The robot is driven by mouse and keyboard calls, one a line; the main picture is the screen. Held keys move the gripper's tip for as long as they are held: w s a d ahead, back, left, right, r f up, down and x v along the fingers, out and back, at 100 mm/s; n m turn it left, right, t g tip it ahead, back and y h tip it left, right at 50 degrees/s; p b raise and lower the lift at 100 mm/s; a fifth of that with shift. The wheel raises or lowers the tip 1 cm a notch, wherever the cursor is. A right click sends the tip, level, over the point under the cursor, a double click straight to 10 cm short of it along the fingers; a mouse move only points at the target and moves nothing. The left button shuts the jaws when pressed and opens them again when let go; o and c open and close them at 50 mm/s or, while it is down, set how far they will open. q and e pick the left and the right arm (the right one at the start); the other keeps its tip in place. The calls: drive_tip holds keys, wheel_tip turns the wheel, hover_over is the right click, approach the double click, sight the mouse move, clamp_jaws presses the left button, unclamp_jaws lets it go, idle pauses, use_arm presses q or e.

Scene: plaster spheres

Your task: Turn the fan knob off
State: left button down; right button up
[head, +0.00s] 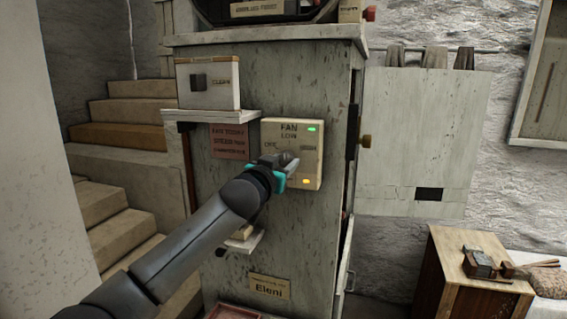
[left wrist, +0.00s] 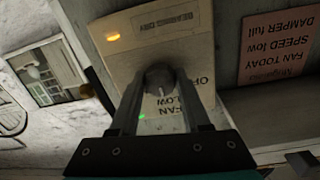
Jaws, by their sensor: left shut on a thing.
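The fan panel (head: 309,170) is a cream box on the front of a grey cabinet, marked FAN, LOW and HIGH, with a partly covered OFF label at left. A green light (head: 313,128) shows at its upper right and an amber light (head: 306,182) lower down. My left gripper (head: 288,162) is at the panel and hides the knob in the head view. In the left wrist view, the dark round fan knob (left wrist: 158,76) sits between the fingertips, and the gripper is shut on it. My right gripper is not in view.
A pink notice (left wrist: 276,45) reads fan speed low, damper full. A shelf with a switch box (head: 208,83) juts out at the panel's upper left. A smaller ledge (head: 240,240) is below my arm.

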use_arm(q)
drive_tip(key=shift+n, duration=0.4)
drive_tip(key=shift+d+f+n, duration=0.1)
drive_tip(key=shift+n, duration=0.9)
drive_tip(key=n+p, duration=0.1)
drive_tip(key=n, duration=0.1)
drive_tip(key=shift+n, duration=0.4)
drive_tip(key=n+p, duration=0.3)
drive_tip(key=n, duration=0.3)
drive_tip(key=shift+p, duration=0.35)
drive_tip(key=shift+n, duration=0.4)
drive_tip(key=shift+c, duration=1.9)
unclamp_jaws()
drive_tip(key=shift+s, duration=0.15)
